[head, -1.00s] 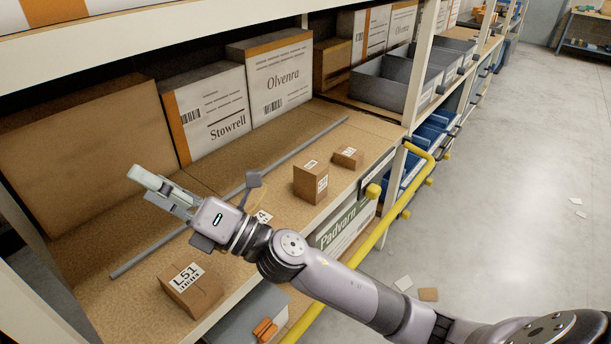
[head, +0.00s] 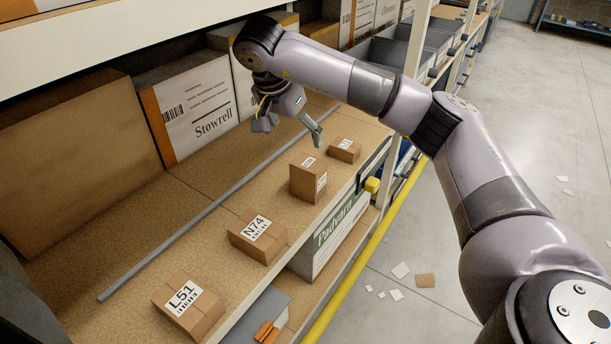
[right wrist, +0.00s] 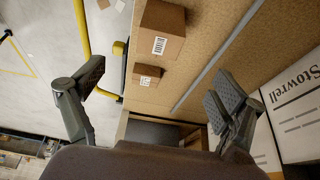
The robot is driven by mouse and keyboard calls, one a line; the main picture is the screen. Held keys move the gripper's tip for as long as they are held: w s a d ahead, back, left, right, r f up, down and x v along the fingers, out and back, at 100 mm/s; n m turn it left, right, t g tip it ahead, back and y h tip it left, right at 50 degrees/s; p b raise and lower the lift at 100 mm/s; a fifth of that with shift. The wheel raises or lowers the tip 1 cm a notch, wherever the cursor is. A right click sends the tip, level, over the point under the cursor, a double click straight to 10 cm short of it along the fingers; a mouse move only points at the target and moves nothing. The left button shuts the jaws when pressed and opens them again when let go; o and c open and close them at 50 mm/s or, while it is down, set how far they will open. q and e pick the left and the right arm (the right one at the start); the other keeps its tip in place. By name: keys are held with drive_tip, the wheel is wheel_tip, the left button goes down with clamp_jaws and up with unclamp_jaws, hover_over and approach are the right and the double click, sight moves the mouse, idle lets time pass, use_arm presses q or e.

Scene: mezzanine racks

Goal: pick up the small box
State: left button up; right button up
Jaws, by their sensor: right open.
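Several small brown cardboard boxes with white labels stand along the shelf's front part. The smallest box (head: 343,151) is farthest along, and it also shows in the right wrist view (right wrist: 146,75). Nearer are a taller box (head: 308,182), also in the right wrist view (right wrist: 162,32), a box marked N74 (head: 257,238) and a box marked L51 (head: 188,305). My right gripper (head: 291,131) is open and empty, pointing down above the shelf, behind and left of the taller box. Its spread fingers (right wrist: 155,84) frame the smallest box in the right wrist view. My left gripper is not in view.
A grey rod (head: 205,210) lies along the shelf board (head: 120,235). Large cartons, one marked Stowrell (head: 196,112), stand behind it. A white upper shelf beam (head: 110,48) runs above. A rack post (head: 418,45) and yellow rail (head: 372,255) lie to the right.

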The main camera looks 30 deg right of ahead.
sight(306, 164)
drive_tip(key=x, duration=1.1)
drive_tip(key=shift+s+d+f+p, duration=0.1)
drive_tip(key=shift+d+f+p, duration=0.1)
drive_tip(key=shift+d+p, duration=0.2)
drive_tip(key=x, duration=0.2)
drive_tip(key=p+x, duration=0.1)
drive_tip(key=x, duration=0.2)
drive_tip(key=shift+w+a+f, duration=0.1)
drive_tip(key=shift+w+f, duration=0.15)
drive_tip(key=shift+f, duration=0.1)
drive_tip(key=shift+r, duration=0.1)
drive_tip(key=c, duration=1.4)
